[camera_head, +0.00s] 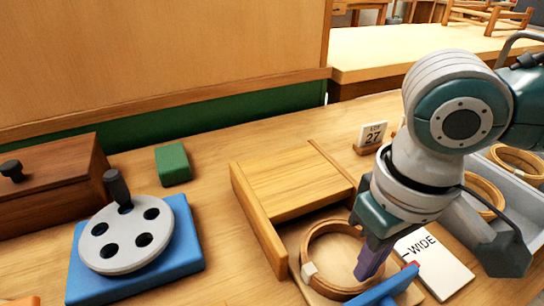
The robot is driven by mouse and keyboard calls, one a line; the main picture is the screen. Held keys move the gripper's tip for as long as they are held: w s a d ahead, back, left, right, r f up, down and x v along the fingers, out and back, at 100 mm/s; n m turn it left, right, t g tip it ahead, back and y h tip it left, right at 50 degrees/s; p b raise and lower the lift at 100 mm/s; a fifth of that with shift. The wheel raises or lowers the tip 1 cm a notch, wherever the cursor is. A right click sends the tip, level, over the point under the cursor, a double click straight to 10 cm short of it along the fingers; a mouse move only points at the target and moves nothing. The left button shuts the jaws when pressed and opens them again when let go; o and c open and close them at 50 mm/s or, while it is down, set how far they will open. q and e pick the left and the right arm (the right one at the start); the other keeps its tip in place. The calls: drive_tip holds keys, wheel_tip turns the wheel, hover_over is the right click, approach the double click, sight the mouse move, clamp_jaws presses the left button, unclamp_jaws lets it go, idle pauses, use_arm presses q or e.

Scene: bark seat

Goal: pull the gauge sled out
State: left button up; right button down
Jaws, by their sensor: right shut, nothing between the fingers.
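A pale wooden fixture with raised side rails (258,222) and a flat top panel (290,182) stands at the middle of the bench. A round wooden hoop (308,245) with a light clip lies in its open front part. A blue bar (384,288) with a red end sits at the near right of the fixture. I cannot tell for sure which part is the gauge sled. My right gripper (370,264) points down with its purple fingers shut and empty, over the hoop's right side and just behind the blue bar. It hides part of the hoop and right rail. My left gripper is out of view.
A white disc with holes and a dark knob (124,236) sits on a blue base (190,245) at left. Nearby are a brown box (50,190) and a green block (173,164). A "WIDE" card (440,268) and a grey bin of hoops (515,185) lie at right.

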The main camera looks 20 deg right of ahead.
sight(390, 299)
drive_tip(key=shift+s+d+f+p, duration=0.2)
drive_tip(key=shift+s+p, duration=0.15)
drive_tip(key=shift+s, duration=0.35)
drive_tip(key=shift+s+d+f+p, duration=0.1)
drive_tip(key=shift+s+f+p, duration=0.1)
drive_tip(key=shift+s+p, duration=0.35)
drive_tip(key=shift+s+d+f+p, duration=0.15)
drive_tip(key=shift+s+f+p, duration=0.05)
drive_tip(key=shift+s, duration=0.6)
drive_tip(key=shift+a+r+p, duration=0.2)
drive_tip(key=shift+r+p, duration=0.55)
drive_tip(key=shift+p, duration=0.2)
drive_tip(key=shift+s+r+g+p, duration=0.2)
drive_tip(key=shift+r+g+p, duration=0.1)
drive_tip(key=shift+r+p, duration=0.45)
drive_tip(key=r+p, duration=0.2)
drive_tip(key=w+r+p, duration=0.1)
drive_tip(key=r+p, duration=0.1)
drive_tip(key=p, duration=0.1)
drive_tip(key=shift+w+a+r, duration=0.1)
drive_tip(key=shift+a+r, duration=0.05)
